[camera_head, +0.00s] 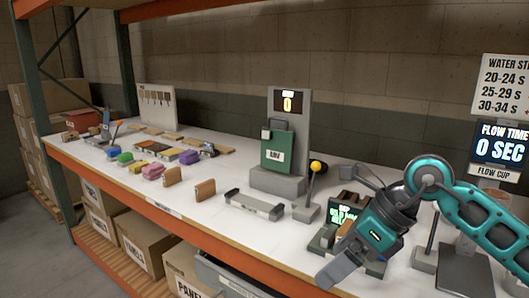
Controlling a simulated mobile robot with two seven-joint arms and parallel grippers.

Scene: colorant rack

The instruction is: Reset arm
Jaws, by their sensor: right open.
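My right gripper (343,222) comes in from the right on a teal arm. It is open, with its two grey fingers spread apart toward the left, and nothing shows between them in its grip. It is over the right part of the white shelf, in front of a small dark device with a green lit screen (344,214). The gripper hides part of this device, so I cannot tell whether they touch. My left gripper is not in view.
A green canister (278,147) stands on a grey stand with a display reading 0. A yellow-knobbed lever (314,175) and a grey tray (254,205) are in front. Coloured blocks (153,171) lie further left. A flow time display (501,146) stands at right. Boxes (144,243) sit below.

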